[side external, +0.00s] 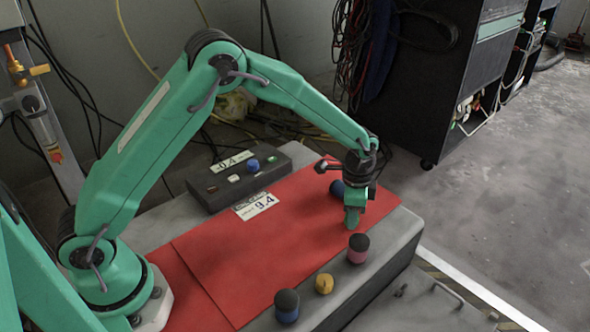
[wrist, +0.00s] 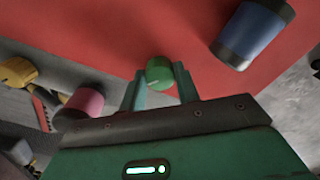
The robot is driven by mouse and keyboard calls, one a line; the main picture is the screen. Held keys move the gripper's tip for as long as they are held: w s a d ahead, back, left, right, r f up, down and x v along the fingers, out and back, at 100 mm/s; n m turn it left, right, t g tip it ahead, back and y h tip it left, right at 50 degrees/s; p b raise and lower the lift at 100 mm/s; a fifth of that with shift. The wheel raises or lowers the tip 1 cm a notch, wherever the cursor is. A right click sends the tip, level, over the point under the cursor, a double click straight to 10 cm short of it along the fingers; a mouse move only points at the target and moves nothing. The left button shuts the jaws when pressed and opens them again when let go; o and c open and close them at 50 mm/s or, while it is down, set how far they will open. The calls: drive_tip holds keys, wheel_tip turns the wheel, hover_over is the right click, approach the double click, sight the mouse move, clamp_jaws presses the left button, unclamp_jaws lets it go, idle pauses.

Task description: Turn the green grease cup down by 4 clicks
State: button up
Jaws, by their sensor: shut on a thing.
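The green grease cup (wrist: 159,72) shows in the wrist view as a round green cap, between the two green fingers of my gripper (wrist: 162,80). My gripper is shut on it. In the side view my gripper (side external: 354,214) points down at the right part of the red mat. There the cup cannot be told apart from the green fingers. A click mark on the cup is too small to read.
A blue cylinder with a dark cap (side external: 337,189) stands close behind my gripper. A pink one (side external: 358,255), a yellow knob (side external: 324,284) and another blue one (side external: 287,313) line the front edge. A dark box (side external: 215,192) with knobs stands behind the red mat (side external: 250,270).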

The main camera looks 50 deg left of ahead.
drive_tip(key=shift+w+d+r, duration=0.1)
drive_tip(key=shift+d+r, duration=0.05)
drive_tip(key=shift+d, duration=0.05)
drive_tip(key=o, duration=0.9)
drive_tip(key=shift+o, duration=0.3)
drive_tip(key=shift+a, duration=0.1)
drive_tip(key=shift+r, duration=3.8)
